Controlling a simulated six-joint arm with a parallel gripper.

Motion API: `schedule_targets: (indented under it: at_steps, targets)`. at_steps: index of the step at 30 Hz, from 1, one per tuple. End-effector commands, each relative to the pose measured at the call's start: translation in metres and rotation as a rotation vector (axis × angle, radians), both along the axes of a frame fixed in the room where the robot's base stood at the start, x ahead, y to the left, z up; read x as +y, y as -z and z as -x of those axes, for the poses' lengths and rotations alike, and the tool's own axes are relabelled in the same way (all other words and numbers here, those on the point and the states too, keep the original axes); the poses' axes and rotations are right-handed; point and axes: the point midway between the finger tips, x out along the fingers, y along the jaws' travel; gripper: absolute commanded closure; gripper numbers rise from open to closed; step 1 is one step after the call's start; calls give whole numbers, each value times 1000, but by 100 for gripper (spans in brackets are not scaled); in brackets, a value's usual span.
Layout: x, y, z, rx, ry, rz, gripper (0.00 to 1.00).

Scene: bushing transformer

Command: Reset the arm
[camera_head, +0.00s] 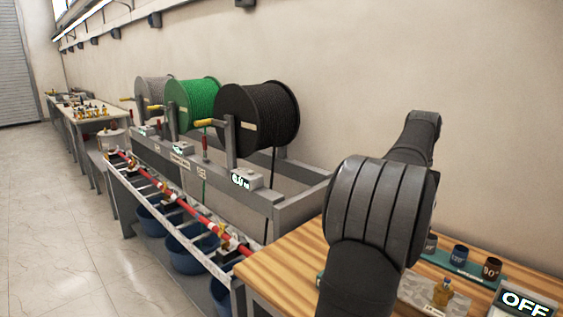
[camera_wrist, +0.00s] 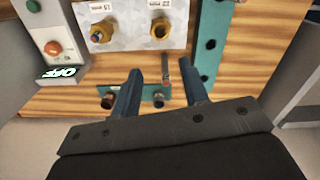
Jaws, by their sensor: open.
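My gripper (camera_wrist: 162,95) shows in the wrist view with its two blue fingers spread apart and nothing between them. It hangs above a wooden bench (camera_wrist: 228,82). A teal strip with dark sockets (camera_wrist: 150,90) lies below the fingers, and I cannot tell how far below. In the head view, my dark arm stands over the wooden bench (camera_head: 285,262) at the right. My gripper is not visible in the head view.
A light plate with brass fittings (camera_wrist: 130,30) and a control box with buttons (camera_wrist: 50,40) sit on the bench. Beside it, a rack holds black (camera_head: 257,112), green (camera_head: 192,104) and grey (camera_head: 152,92) cable reels. Blue tubs (camera_head: 185,250) stand underneath. The left floor is clear.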

Motion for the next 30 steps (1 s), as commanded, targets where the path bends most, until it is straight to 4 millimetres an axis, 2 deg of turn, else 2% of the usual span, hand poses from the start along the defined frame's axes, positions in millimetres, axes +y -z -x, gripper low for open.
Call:
schedule_targets:
  at_steps: [9, 15, 21, 30]
  targets:
    - [0, 64, 1, 1, 0, -1, 59]
    - [0, 98, 0, 1, 0, 1, 59]
    - [0, 114, 0, 0, 0, 1, 59]
    - [0, 118, 0, -2, 0, 2, 59]
